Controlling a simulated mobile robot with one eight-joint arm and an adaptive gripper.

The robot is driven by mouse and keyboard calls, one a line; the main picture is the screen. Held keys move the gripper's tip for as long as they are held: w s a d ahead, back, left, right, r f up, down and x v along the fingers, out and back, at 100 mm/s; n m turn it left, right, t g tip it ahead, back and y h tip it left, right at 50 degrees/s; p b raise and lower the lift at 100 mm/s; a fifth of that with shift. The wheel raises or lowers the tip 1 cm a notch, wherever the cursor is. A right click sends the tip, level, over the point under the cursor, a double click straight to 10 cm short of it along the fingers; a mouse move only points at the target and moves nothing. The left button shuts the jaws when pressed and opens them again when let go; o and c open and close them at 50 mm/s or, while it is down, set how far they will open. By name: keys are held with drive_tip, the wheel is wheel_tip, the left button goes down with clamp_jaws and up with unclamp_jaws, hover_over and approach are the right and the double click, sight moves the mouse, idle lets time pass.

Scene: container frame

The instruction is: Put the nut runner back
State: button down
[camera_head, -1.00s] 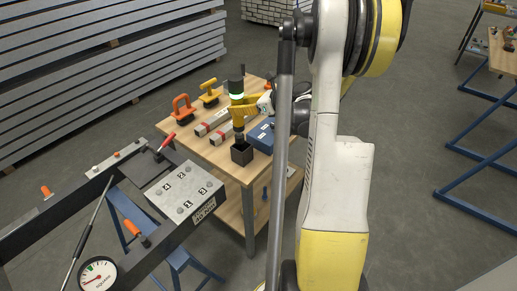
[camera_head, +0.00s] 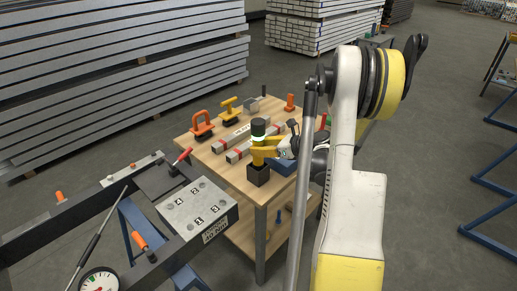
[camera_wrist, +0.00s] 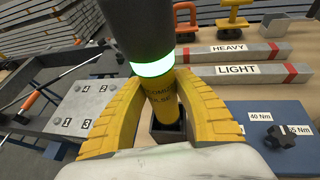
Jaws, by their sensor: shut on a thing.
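The nut runner (camera_head: 259,128) is an upright tool with a black top, a lit green ring and a yellow body; it also shows in the wrist view (camera_wrist: 163,105). My gripper (camera_head: 262,152) has its yellow fingers shut around the yellow body, one on each side in the wrist view (camera_wrist: 163,98). The dark square holder (camera_head: 258,175) stands near the table's front corner. The tool's lower end is down inside the holder's opening (camera_wrist: 157,134); how deep, and whether it touches the bottom, is hidden.
A dark frame with a numbered block (camera_head: 197,207) stands left.

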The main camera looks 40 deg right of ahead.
drive_tip(key=shift+f, duration=0.1)
drive_tip(key=c, duration=1)
unclamp_jaws()
